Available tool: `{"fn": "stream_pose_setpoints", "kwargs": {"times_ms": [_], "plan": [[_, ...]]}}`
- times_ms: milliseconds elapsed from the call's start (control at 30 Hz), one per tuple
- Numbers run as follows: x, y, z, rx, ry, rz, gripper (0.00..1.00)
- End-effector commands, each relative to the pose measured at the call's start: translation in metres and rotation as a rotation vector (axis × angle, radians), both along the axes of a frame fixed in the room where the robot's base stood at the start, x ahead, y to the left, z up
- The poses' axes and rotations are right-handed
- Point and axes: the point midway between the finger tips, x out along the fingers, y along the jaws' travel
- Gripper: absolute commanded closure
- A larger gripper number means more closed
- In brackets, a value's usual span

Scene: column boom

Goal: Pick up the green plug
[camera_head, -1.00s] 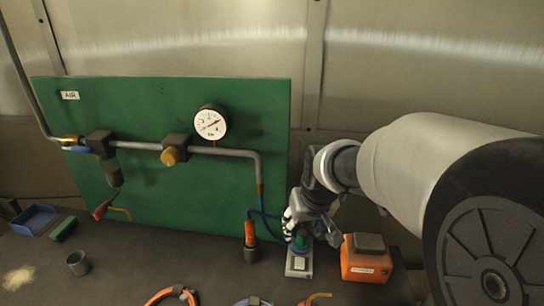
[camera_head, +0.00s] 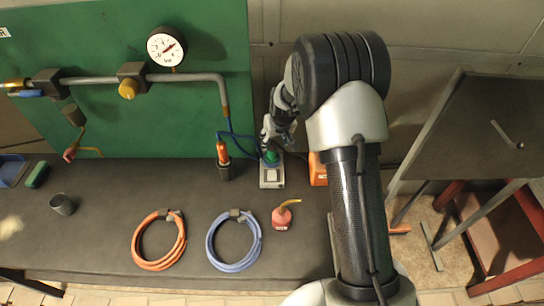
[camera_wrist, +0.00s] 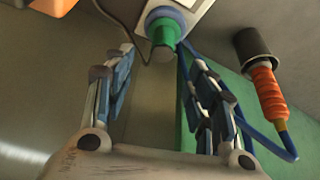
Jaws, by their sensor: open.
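The green plug (camera_head: 271,156) stands on a small white-grey box (camera_head: 271,179) on the dark bench, below the green board. In the wrist view the plug (camera_wrist: 164,38) has a rounded green body with a blue ring at its base. My gripper (camera_head: 270,134) is just above the plug in the head view. In the wrist view my gripper (camera_wrist: 157,58) is open, with its two fingers spread and the plug ahead, between the lines of the fingertips. No contact shows. The arm hides part of the area right of the box.
An orange-handled tool in a dark holder (camera_head: 223,168) with a blue hose stands left of the box. An orange box (camera_head: 318,170) is close on the right. Coiled orange (camera_head: 160,241) and blue hoses (camera_head: 234,240) and a red oil can (camera_head: 283,216) lie in front.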

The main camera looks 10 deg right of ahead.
Motion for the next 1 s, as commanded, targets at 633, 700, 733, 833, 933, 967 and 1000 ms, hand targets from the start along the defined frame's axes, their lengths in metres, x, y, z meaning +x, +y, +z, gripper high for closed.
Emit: {"fn": "stream_pose_setpoints", "kwargs": {"times_ms": [633, 700, 733, 833, 933, 967, 1000], "plan": [[0.026, 0.005, -0.077, 0.000, 0.002, 0.000, 0.48], [0.029, 0.005, -0.083, 0.000, 0.000, 0.000, 0.48], [0.030, 0.005, -0.085, 0.000, 0.001, 0.000, 0.48], [0.031, 0.005, -0.087, 0.000, 0.000, 0.000, 0.48], [0.031, 0.005, -0.086, 0.000, 0.000, 0.000, 0.48], [0.031, 0.005, -0.086, 0.000, 0.000, 0.000, 0.48], [0.031, 0.005, -0.086, 0.000, 0.000, 0.000, 0.48]]}}
